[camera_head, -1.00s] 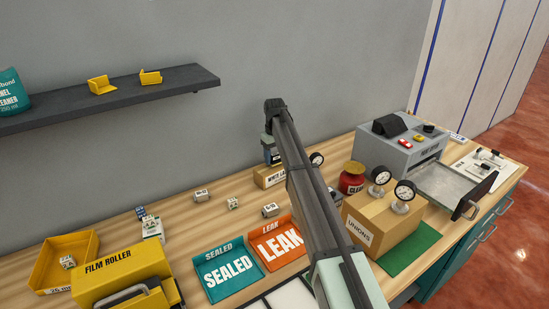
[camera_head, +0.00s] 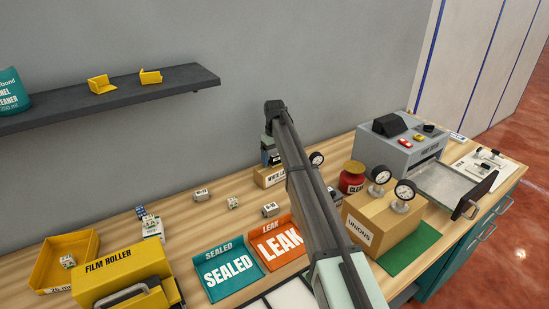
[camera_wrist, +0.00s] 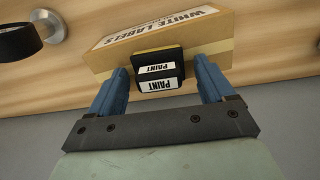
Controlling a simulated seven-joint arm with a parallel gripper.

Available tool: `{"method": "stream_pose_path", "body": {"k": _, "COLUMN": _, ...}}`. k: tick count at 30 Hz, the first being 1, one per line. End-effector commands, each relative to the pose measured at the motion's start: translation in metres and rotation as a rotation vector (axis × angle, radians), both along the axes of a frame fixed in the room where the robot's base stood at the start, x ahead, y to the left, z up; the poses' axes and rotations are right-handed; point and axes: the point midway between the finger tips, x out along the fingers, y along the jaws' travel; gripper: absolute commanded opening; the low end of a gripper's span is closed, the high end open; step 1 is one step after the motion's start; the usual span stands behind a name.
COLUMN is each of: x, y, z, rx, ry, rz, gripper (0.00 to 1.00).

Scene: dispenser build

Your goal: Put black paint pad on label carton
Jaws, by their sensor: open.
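The label carton (camera_wrist: 160,32), tan with a white "WHITE LABELS" face, lies across the top of the wrist view. It also shows at the back of the bench in the head view (camera_head: 268,177), partly behind my arm. The black paint pad (camera_wrist: 158,72), with white "PAINT" labels, is at the carton and appears to rest on it. My gripper (camera_wrist: 162,66) is open, with one blue finger on each side of the pad and visible gaps between. In the head view my gripper (camera_head: 270,148) is above the carton, and the pad is hard to make out there.
A red jar (camera_head: 353,178) and a "UNIONS" carton (camera_head: 380,228) with gauges stand right of my arm. Orange LEAK (camera_head: 277,245) and teal SEALED (camera_head: 228,272) trays lie in front. Small white blocks (camera_head: 202,195) are on the left. The wall is close behind.

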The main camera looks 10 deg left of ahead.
Motion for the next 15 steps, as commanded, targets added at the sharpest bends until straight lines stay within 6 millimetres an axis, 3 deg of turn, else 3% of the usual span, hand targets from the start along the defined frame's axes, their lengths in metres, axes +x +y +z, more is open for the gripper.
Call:
{"method": "stream_pose_path", "body": {"k": 5, "x": 0.001, "y": 0.000, "z": 0.015, "rx": 0.001, "ry": -0.002, "rz": 0.000, "gripper": 0.82}}
{"method": "stream_pose_path", "body": {"k": 15, "x": 0.001, "y": 0.000, "z": 0.077, "rx": 0.001, "ry": -0.002, "rz": 0.000, "gripper": 0.82}}
